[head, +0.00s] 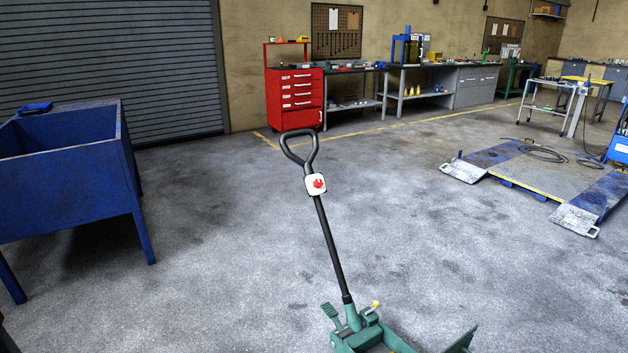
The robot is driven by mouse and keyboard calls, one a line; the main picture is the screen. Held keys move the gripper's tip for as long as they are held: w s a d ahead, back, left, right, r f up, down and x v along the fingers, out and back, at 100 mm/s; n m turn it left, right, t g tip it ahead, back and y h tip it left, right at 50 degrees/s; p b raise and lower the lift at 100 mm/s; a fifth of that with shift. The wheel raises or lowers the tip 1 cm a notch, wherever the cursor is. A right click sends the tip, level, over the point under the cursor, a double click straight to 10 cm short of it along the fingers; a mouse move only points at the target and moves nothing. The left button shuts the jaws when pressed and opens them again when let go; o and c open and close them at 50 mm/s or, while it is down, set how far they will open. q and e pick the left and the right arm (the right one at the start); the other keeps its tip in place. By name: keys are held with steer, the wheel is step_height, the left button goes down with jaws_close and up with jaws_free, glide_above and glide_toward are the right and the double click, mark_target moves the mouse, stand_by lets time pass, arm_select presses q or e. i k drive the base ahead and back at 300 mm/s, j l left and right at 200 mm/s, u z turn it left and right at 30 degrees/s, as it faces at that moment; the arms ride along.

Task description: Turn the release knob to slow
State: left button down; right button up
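A trolley jack stands on the floor in the lower middle of the head view, with a green body (366,340) cut off by the bottom edge. Its long black handle (329,242) rises tilted up to the left and ends in a loop grip (299,151). Just below the loop, a white plate (310,190) carries a red knob (318,183), likely the release knob. Its markings and setting are too small to read. A small yellow knob (376,304) sits on the green body. Neither of my grippers is in view.
A blue bin on legs (60,165) stands at the left. A red tool cabinet (295,98) and workbenches line the back wall. A low lift platform (530,170) with a hose lies at the right. The concrete floor around the jack is clear.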

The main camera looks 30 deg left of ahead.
mark_target(317, 183)
steer(key=i+j+u, duration=0.15)
steer(key=i+j, duration=0.35)
steer(key=i+j+u, duration=0.15)
steer(key=i+j, duration=0.35)
steer(key=i+j+u, duration=0.15)
steer(key=i+j, duration=0.25)
steer(key=i, duration=0.25)
